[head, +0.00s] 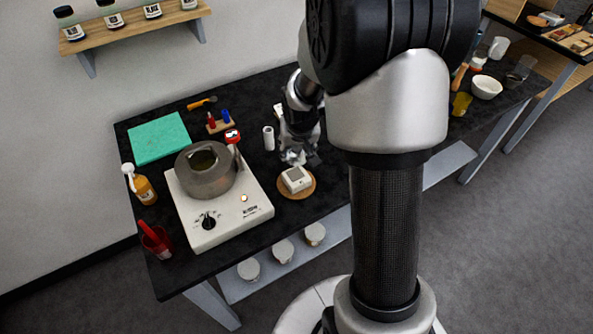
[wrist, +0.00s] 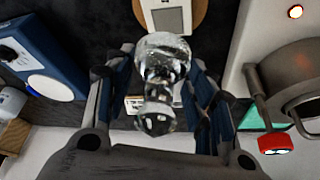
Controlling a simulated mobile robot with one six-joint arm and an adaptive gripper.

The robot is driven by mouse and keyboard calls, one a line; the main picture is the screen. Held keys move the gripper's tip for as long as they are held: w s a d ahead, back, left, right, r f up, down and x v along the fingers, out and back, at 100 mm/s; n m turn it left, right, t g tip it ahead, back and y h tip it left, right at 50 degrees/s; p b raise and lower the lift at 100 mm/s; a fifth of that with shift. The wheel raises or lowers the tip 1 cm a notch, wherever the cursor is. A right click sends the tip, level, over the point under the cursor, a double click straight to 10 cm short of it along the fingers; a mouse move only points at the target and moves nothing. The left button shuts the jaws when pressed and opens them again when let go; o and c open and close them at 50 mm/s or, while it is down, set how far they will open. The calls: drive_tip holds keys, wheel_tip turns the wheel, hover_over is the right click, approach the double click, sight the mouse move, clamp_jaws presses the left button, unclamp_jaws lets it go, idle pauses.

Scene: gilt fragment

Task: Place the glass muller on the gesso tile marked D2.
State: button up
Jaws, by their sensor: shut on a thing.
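The clear glass muller (wrist: 162,62), with a rounded top and a narrower knob, is between the fingers of my gripper (wrist: 160,95) in the wrist view. My gripper is shut on it. In the head view my gripper (head: 298,152) is over the black table, just behind a white block (head: 296,184) with a grey square on top. That block sits on a round wooden board (head: 306,191); it also shows beyond the muller in the wrist view (wrist: 186,18). I cannot read a D2 mark on anything.
A white hotplate (head: 238,212) with a grey pot (head: 206,186) stands left of the block. A white cylinder (head: 268,138) stands close left of my gripper.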

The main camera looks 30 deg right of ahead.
sight(298, 159)
wheel_tip(298, 159, down, 8)
drive_tip(key=b, duration=0.3)
drive_tip(key=shift+r, duration=0.1)
drive_tip(key=o, duration=1.3)
drive_tip(key=p+v, duration=0.4)
drive_tip(key=v, duration=0.8)
drive_tip(key=shift+r, duration=0.1)
drive_tip(key=s+a+r+n, duration=0.2)
drive_tip(key=s+a+r, duration=0.45)
drive_tip(key=r, duration=0.35)
drive_tip(key=s+a+r, duration=0.1)
drive_tip(key=s+a, duration=0.1)
drive_tip(key=s, duration=0.3)
drive_tip(key=s+a+r+n+y, duration=0.1)
drive_tip(key=s+a+r, duration=0.1)
drive_tip(key=s, duration=0.3)
drive_tip(key=s+a+r+n, duration=0.1)
drive_tip(key=s+a+r, duration=0.1)
drive_tip(key=s, duration=0.3)
drive_tip(key=shift+r+y, duration=0.2)
drive_tip(key=shift+y, duration=0.1)
